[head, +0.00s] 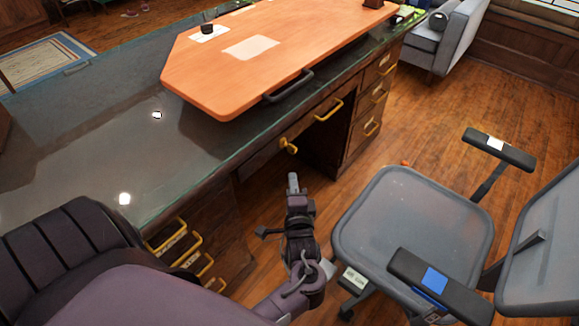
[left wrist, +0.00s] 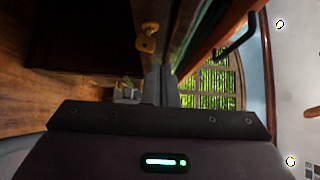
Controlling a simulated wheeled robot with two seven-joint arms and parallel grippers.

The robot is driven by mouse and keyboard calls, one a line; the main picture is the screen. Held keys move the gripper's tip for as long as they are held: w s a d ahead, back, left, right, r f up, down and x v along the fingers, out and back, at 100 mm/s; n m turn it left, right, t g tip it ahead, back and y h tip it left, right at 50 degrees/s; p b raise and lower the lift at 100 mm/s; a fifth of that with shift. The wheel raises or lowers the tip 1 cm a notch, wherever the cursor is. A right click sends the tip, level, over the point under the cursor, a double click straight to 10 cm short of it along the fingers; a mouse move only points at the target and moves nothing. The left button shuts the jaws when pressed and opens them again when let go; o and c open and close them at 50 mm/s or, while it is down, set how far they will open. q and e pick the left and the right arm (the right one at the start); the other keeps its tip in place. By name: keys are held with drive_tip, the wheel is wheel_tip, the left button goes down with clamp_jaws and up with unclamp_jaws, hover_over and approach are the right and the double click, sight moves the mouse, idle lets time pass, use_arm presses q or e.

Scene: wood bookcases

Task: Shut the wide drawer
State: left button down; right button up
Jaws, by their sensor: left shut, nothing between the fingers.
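The wide drawer (head: 309,126) is the long dark wood front in the middle of the desk, with brass handles (head: 328,108). It is seen at a steep angle, and I cannot tell how far it stands out. My left gripper (head: 293,180) is shut and empty, in front of the desk and below the drawer's nearer handle (head: 289,146), apart from it. In the left wrist view the shut fingers (left wrist: 160,84) point toward a brass handle (left wrist: 147,40) on a dark wood front. My right gripper is in neither view.
A grey office chair (head: 415,215) stands close to the right of my left gripper. An orange board (head: 235,75) with a black handle (head: 288,86) lies on the glass-topped desk (head: 90,140). Side drawers (head: 372,100) flank the knee space. A grey sofa (head: 445,40) is farther back.

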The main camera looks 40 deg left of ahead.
sight(272, 145)
use_arm(q)
drive_tip(key=x, duration=0.4)
drive_tip(key=s+a+x, duration=0.1)
drive_tip(key=x, duration=0.2)
drive_tip(key=a+x, duration=0.1)
drive_tip(key=x, duration=0.3)
drive_tip(key=shift+a+b, duration=0.2)
drive_tip(key=shift+b, duration=0.15)
drive_tip(key=shift+a, duration=0.1)
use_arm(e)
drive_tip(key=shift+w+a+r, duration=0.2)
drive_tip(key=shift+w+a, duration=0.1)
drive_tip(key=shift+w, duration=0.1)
use_arm(q)
drive_tip(key=shift+a, duration=0.1)
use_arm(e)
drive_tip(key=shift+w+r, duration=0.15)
